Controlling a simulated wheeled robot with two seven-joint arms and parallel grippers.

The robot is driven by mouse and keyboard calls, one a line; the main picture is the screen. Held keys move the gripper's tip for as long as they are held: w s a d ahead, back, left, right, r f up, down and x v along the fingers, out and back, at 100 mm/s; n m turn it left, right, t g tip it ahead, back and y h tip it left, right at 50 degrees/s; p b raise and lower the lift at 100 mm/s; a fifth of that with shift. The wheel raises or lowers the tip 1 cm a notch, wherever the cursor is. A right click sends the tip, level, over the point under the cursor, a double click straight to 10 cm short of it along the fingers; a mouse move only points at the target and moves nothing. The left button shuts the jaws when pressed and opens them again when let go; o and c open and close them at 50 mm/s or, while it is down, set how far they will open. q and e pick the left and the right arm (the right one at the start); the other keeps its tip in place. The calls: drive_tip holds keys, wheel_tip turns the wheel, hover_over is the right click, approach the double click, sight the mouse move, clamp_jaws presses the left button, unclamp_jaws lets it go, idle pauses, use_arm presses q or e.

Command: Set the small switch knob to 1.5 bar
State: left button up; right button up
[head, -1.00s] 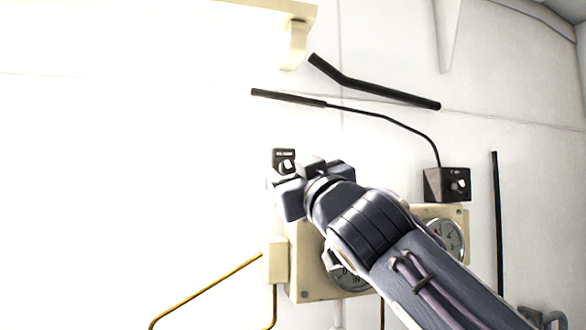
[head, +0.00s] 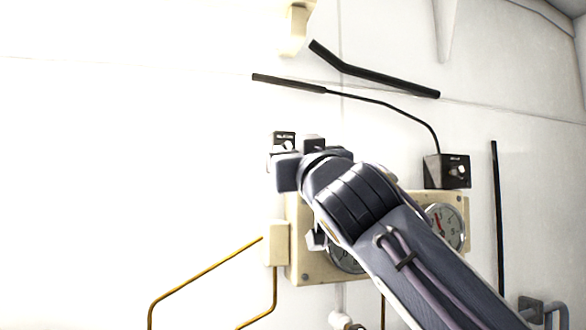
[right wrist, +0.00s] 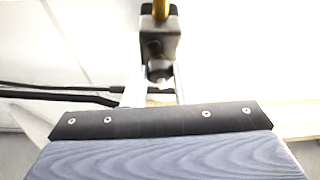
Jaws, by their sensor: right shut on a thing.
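The small switch (head: 285,136) is a black plate with pale lettering on the white wall, just left of centre in the head view. Its light knob is mostly hidden by my right gripper (head: 288,160), which covers the front of the plate and is shut on the knob. The dark jaws hide the exact contact and the knob's setting. In the right wrist view, a dark box with a brass-coloured rod (right wrist: 160,40) and a small grey part below it show beyond my gripper's dark edge. My left gripper is not in view.
A cream panel (head: 300,270) with a round gauge (head: 443,227) is below, and my arm partly covers a second gauge (head: 346,260). A black box with a light knob (head: 446,171) is to the right. Black bars (head: 375,82) and yellow pipes (head: 205,275) are on the wall.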

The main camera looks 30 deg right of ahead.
drive_tip(key=shift+a+m+g+h+b, duration=0.15)
drive_tip(key=shift+m+h+b, duration=0.25)
drive_tip(key=shift+m+h, duration=0.65)
drive_tip(key=shift+a+m+g+h+b, duration=0.15)
drive_tip(key=shift+m+h+b, duration=0.3)
drive_tip(key=shift+m, duration=1.1)
drive_tip(key=shift+d, duration=0.15)
drive_tip(key=o, duration=1)
